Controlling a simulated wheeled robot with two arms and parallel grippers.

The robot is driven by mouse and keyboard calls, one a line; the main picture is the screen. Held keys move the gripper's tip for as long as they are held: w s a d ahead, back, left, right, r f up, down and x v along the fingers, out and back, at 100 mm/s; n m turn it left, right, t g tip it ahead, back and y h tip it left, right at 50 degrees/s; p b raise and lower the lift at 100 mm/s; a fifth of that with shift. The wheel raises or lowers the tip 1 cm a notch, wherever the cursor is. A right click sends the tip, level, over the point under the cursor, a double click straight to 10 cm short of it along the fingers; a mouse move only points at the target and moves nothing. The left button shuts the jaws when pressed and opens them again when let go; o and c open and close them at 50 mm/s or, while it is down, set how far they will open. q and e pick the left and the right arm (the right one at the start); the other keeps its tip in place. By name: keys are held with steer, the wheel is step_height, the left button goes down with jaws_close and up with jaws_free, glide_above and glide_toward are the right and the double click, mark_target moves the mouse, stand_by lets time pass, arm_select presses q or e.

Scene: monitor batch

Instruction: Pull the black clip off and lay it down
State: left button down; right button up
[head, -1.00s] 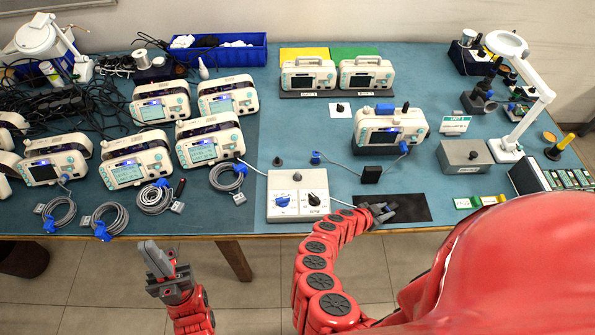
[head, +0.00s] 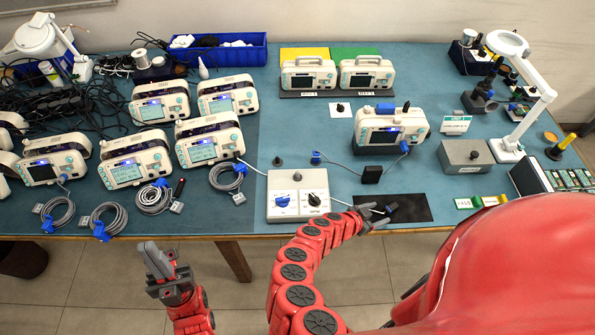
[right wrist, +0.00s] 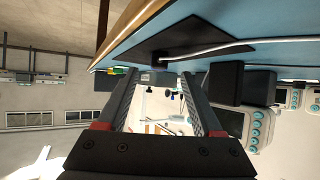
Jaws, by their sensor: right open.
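A small black block (head: 371,174), which may be the black clip, lies on the blue table on a grey cable, in front of the white monitor (head: 391,124). The monitor has a blue plug (head: 404,146) at its front. A black knob-like piece (head: 406,106) stands up at the monitor's top. My right gripper (head: 387,211) is open and empty, low over the black mat (head: 412,205). Its two spread fingers show in the right wrist view (right wrist: 152,95). My left gripper (head: 158,258) hangs in front of the table edge; its fingers look close together.
A white control box (head: 298,204) with blue and black knobs stands left of the mat. A grey box (head: 465,156) and a magnifier lamp (head: 530,95) stand to the right. Several monitors and coiled cables fill the left side. Bare table lies around the black block.

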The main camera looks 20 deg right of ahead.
steer(key=p+v, duration=0.5)
steer(key=v, duration=0.7)
steer(key=shift+a, duration=0.1)
